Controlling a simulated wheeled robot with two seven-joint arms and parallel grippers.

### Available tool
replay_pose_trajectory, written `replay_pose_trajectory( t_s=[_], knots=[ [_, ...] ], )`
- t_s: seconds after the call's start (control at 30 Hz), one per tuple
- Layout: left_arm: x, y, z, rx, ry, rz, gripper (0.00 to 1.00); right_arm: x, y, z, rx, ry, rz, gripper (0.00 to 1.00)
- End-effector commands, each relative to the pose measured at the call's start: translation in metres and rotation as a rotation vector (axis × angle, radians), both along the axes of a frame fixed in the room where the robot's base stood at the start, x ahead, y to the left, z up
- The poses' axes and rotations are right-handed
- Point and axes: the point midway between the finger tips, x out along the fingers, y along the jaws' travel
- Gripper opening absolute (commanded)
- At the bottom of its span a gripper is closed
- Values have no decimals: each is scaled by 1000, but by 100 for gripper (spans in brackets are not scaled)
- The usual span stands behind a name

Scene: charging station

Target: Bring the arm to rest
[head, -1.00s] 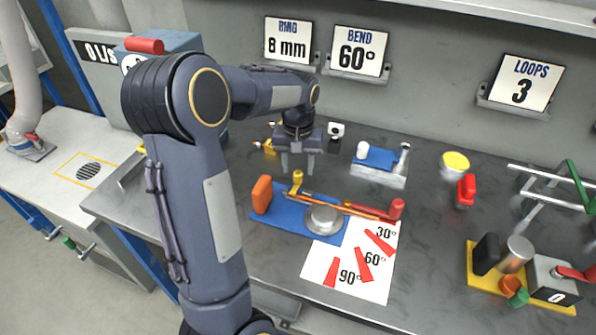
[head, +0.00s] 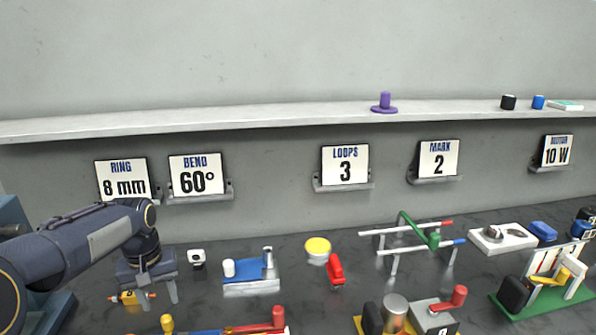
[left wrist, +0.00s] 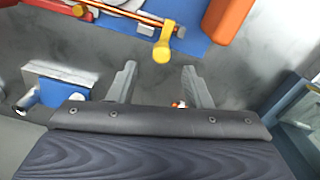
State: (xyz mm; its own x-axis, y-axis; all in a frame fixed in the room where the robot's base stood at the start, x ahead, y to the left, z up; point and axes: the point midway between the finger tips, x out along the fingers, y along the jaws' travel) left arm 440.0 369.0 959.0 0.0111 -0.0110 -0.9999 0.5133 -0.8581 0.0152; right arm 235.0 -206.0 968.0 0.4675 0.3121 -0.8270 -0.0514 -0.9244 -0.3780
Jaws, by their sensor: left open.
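My left arm (head: 75,245) comes in from the left in the head view. Its gripper (head: 160,298) points down over the back left of the bench, left of the blue and white fixture. In the left wrist view the two fingers (left wrist: 160,88) stand apart with nothing held between them. A yellow knob (left wrist: 163,45) and a copper-coloured rod (left wrist: 130,13) on the blue bending plate (left wrist: 190,40) lie beyond the fingertips. My right gripper is in neither view.
A blue and white fixture (head: 250,288), a yellow disc (head: 318,246), a red clamp (head: 335,270) and a rod stand (head: 410,240) stand on the bench. Sign cards such as the loops card (head: 345,165) line the wall below a shelf (head: 270,117).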

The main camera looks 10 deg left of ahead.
Motion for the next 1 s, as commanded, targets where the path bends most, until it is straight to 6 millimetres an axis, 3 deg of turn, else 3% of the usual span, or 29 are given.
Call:
replay_pose_trajectory(
  t_s=[0.17, 0.3, 0.5, 0.6, 0.77, 1.0],
  knots=[
    [-43, -32, 31, -85, -116, -73, 45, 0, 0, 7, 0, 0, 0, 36],
    [-97, -75, 51, -163, -262, -175, 45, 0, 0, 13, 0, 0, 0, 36],
    [-166, -131, 51, -213, -442, -303, 45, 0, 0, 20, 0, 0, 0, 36],
    [-188, -149, 43, -218, -500, -344, 45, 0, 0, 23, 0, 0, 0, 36],
    [-203, -162, 34, -217, -543, -374, 45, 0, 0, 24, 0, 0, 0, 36],
    [-205, -164, 32, -218, -547, -378, 45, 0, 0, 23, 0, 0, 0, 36]
  ],
)
